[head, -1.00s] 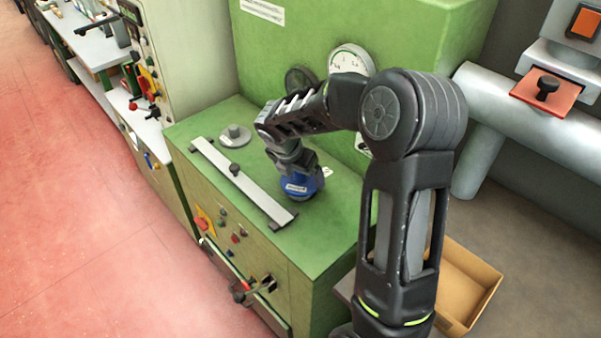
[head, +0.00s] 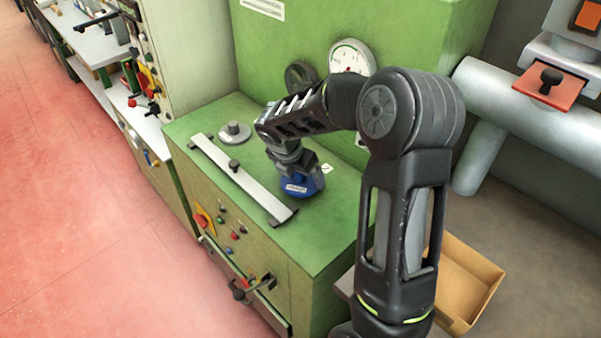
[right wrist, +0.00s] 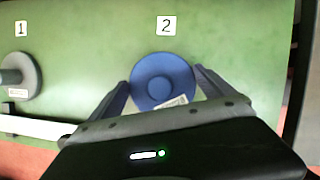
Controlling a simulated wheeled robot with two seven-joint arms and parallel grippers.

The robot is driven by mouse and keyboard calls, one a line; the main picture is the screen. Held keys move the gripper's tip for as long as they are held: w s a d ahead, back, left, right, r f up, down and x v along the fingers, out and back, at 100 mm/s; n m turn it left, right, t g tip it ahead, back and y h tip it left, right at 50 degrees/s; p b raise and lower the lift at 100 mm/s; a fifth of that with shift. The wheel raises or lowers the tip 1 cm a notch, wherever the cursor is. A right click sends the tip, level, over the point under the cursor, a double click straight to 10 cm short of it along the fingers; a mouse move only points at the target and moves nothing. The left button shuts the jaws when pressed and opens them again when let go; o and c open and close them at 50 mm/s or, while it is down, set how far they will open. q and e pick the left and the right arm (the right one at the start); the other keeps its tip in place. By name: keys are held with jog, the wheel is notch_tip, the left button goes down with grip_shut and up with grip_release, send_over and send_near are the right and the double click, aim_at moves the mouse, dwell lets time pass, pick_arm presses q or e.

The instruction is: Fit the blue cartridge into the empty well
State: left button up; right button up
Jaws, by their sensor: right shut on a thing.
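The blue cartridge (head: 302,185) is a round blue piece with a white label on its side. It is low over the green bench top, below the tag marked 2 in the right wrist view. My right gripper (head: 294,168) is shut on it from above; in the right wrist view the blue cartridge (right wrist: 150,92) sits between the two fingers. Its underside is hidden, so I cannot tell whether it touches the bench. No empty well shows; the spot under the cartridge is covered. A grey round cartridge (head: 235,132) stands by the tag marked 1. My left gripper is out of view.
A pale metal bar (head: 215,158) with a dark knob lies along the bench's front. The green housing with gauges (head: 348,57) rises behind. A cardboard box (head: 470,285) is at the lower right. Bare green top (head: 337,205) lies right of the cartridge.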

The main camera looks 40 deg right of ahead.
jog(key=shift+f+b, duration=0.4)
jog(key=shift+f, duration=0.3)
jog(key=o, duration=1.8)
jog(key=shift+c, duration=0.2)
jog(key=shift+v, duration=3.95)
